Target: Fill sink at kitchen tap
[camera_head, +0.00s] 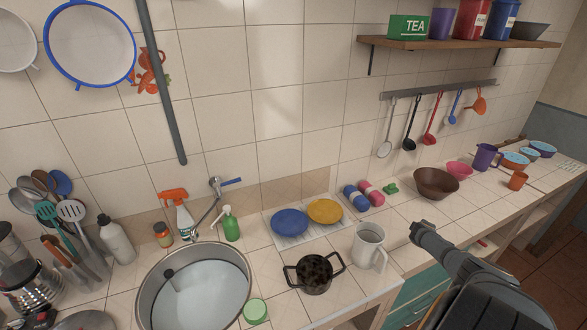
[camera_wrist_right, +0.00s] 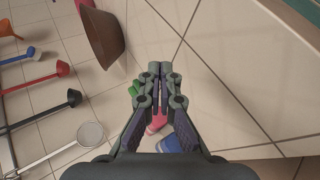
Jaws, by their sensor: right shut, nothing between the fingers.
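The round metal sink (camera_head: 147,275) is at the lower left of the head view. A smooth, pale blue-grey surface (camera_head: 205,295) that looks like water lies inside it. My right gripper (camera_head: 414,231) is above the counter, right of the white jug and well away from the tap. It is shut and empty in the wrist view (camera_wrist_right: 160,72). My left gripper is out of view.
A spray bottle (camera_head: 177,212) and a green soap bottle (camera_head: 230,225) flank the tap. A black pot (camera_head: 312,274), a white jug (camera_head: 368,243) and a brown bowl (camera_head: 436,183) stand to the right. A grey pole (camera_head: 162,85) crosses the upper left.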

